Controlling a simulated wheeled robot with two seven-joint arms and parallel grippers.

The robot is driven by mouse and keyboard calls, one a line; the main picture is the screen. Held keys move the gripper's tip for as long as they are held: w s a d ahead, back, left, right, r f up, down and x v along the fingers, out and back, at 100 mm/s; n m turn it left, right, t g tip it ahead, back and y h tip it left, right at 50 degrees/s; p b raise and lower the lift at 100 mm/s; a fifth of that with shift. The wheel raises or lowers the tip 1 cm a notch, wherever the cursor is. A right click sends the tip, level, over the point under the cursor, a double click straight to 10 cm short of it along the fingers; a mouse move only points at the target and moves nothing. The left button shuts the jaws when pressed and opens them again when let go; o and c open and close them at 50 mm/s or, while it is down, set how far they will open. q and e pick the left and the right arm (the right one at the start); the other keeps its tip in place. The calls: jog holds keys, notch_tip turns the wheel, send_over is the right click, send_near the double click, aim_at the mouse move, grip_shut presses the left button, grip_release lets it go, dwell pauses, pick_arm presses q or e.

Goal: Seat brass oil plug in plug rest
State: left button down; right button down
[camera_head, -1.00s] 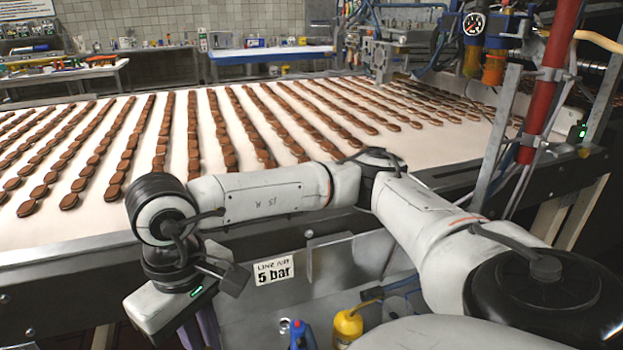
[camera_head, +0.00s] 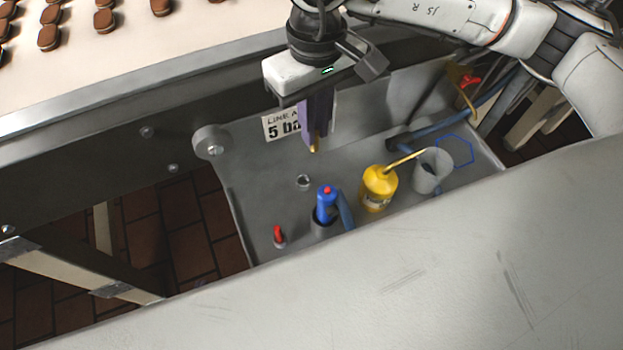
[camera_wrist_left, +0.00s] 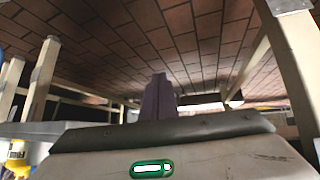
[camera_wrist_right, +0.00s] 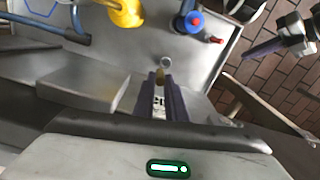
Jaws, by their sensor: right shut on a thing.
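My right gripper (camera_head: 316,140) has purple fingers pointing down and is shut on the brass oil plug (camera_head: 314,146), whose tip shows below them. The plug also shows between the fingertips in the right wrist view (camera_wrist_right: 160,77). A small grey ring (camera_head: 303,181), which looks like the plug rest, is on the grey tray below the plug; it shows just beyond the plug in the right wrist view (camera_wrist_right: 166,62). Plug and ring look apart. My left gripper (camera_wrist_left: 158,95) has its purple fingers together and empty, away from the tray; it is outside the head view.
On the grey tray (camera_head: 265,215) stand a blue tool with a red button (camera_head: 327,204) in a holder, a small red-topped piece (camera_head: 279,236), a yellow oil can (camera_head: 379,187) and a grey cup (camera_head: 432,170). The conveyor's metal edge (camera_head: 120,85) runs behind.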

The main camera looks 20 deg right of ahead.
jog(key=shift+n, duration=0.4)
jog(key=shift+w+a+f+b, duration=0.15)
jog(key=shift+a+f, duration=0.2)
jog(key=shift+f, duration=1.7)
jog(key=shift+w+a+f+b, duration=0.15)
jog(key=shift+a+f, duration=0.2)
jog(key=shift+f, duration=1.75)
jog(key=shift+w+a+f+b, duration=0.15)
jog(key=shift+a+f, duration=0.2)
jog(key=shift+f, duration=1.7)
jog(key=shift+f, duration=0.15)
jog(key=c, duration=2.2)
grip_release()
jog(key=o, duration=0.4)
